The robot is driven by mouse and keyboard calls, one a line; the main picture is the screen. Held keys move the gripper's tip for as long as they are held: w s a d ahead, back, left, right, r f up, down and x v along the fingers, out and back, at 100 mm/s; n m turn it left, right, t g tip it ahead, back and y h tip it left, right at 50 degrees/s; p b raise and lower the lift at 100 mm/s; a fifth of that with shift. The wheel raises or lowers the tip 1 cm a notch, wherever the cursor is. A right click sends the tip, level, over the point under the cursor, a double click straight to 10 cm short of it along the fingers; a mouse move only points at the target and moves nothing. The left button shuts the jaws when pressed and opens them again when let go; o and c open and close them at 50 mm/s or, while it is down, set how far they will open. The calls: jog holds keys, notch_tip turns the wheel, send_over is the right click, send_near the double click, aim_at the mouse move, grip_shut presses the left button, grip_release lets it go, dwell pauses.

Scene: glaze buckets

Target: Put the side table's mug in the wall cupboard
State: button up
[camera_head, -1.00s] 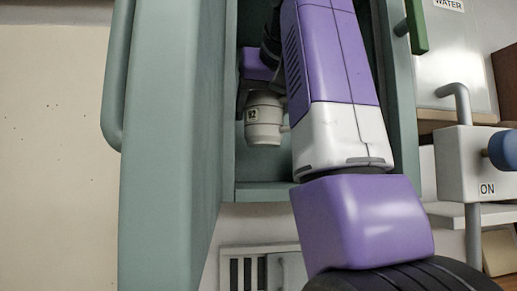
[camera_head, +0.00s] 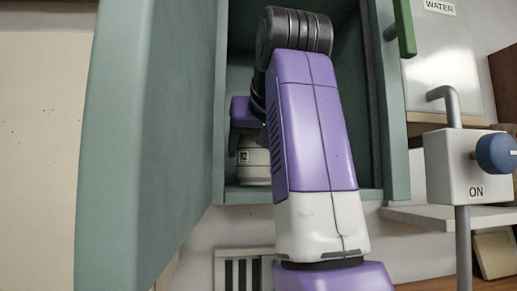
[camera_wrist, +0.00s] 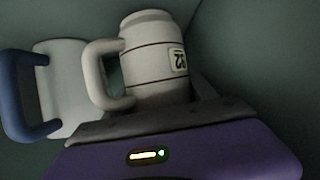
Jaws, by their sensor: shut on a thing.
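The white mug (camera_head: 255,162) with a dark number label is inside the open wall cupboard (camera_head: 384,110), low and near its front edge. In the head view my arm hides most of the gripper and part of the mug. I cannot tell whether the mug's base touches the cupboard floor.
A pale mug with a blue handle (camera_wrist: 62,88) stands left of the held mug in the wrist view. The cupboard's teal door (camera_head: 145,130) hangs open at the left. A white box marked ON with a blue knob (camera_head: 452,170) is at the right.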

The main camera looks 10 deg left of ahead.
jog(key=shift+w+a+f, duration=0.1)
jog(key=shift+w+f, duration=0.2)
jog(key=shift+w, duration=0.15)
jog(key=shift+s+r, duration=0.15)
jog(key=shift+s, duration=0.15)
jog(key=o, duration=1.4)
jog(key=shift+w+f, duration=0.15)
jog(key=shift+f, duration=0.05)
